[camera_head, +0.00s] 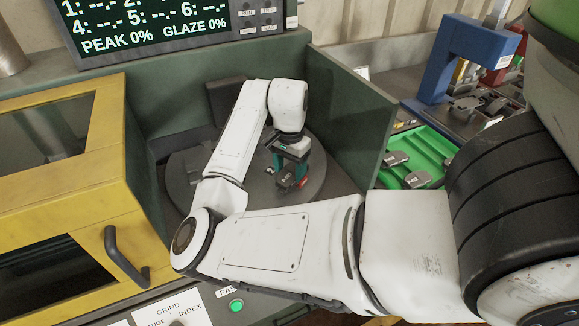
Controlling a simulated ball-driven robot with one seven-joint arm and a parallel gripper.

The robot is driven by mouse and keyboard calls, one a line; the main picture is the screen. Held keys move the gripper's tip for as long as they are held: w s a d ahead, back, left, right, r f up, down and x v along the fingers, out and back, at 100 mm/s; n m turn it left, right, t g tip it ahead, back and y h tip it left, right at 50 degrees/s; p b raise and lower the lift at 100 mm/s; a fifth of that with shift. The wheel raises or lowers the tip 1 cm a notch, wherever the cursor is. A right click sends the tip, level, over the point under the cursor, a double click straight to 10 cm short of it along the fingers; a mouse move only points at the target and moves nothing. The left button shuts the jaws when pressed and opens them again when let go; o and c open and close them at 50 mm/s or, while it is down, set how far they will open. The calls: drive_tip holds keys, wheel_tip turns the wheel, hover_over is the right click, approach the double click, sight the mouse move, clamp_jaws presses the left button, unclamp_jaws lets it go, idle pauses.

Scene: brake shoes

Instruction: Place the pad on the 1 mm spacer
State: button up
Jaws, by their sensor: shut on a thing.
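My gripper (288,178) points down over the grey round table (245,208) inside the walled bay, right of its middle. Its green-and-black fingers are shut on a small dark piece, taken to be the pad; the fingers hide most of it. A red mark shows beside the fingertips. Whether the held piece touches the surface below cannot be told. I cannot make out the 1 mm spacer; the gripper and arm cover part of the round table.
A dark green wall (350,115) stands close right of my gripper. Beyond it lies a green tray (437,145) with several grey pads, near a blue press (445,65). A yellow cabinet (75,190) with a handle stands left. A display (150,22) hangs behind.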

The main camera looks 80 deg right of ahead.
sight(289, 172)
drive_tip(key=shift+f, duration=0.15)
drive_tip(key=o, duration=1.4)
wheel_tip(289, 172, up, 12)
drive_tip(key=shift+r, duration=0.2)
